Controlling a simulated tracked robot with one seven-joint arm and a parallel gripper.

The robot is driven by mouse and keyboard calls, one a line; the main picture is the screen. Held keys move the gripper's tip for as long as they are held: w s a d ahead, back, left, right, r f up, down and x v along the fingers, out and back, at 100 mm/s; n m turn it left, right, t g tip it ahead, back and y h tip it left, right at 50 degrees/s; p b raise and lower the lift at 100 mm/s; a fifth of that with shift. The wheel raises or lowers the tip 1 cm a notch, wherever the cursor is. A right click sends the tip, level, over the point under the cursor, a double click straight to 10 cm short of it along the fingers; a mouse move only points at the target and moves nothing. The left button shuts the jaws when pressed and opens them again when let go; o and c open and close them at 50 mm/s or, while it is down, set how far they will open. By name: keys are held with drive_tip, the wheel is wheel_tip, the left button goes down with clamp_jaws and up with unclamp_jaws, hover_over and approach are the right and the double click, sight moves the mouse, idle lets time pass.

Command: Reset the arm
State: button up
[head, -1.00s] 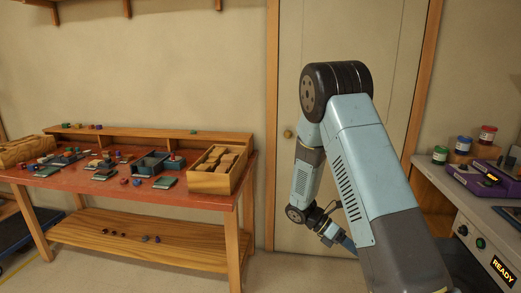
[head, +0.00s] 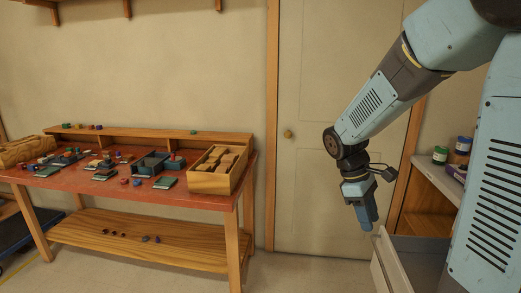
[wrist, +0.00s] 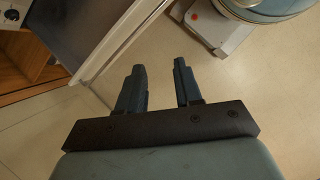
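My arm is bent over the right side of the head view, with my gripper (head: 367,218) hanging down in front of the door. In the wrist view my gripper (wrist: 160,85) shows two dark fingers standing apart with only floor between them. It is open and holds nothing. An open grey drawer (head: 415,250) is just to the right of and below my gripper in the head view. The drawer's pale edge (wrist: 125,40) also shows near the fingers in the wrist view.
A red-topped workbench (head: 110,187) at the left bears small blocks, blue trays and a wooden box (head: 215,182) of wooden pieces. A door (head: 310,150) stands behind. A counter (head: 437,180) with jars (head: 440,155) is at the right. Floor (head: 310,270) between bench and drawer is clear.

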drive_tip(key=s+a+r+m+t+y, duration=0.3)
drive_tip(key=s+r+m+t, duration=0.5)
drive_tip(key=s+r, duration=0.4)
drive_tip(key=shift+s+a+r+m+y, duration=0.25)
drive_tip(key=shift+s+m+y, duration=0.3)
drive_tip(key=shift+m, duration=0.25)
drive_tip(key=shift+w, duration=0.15)
idle(0.9)
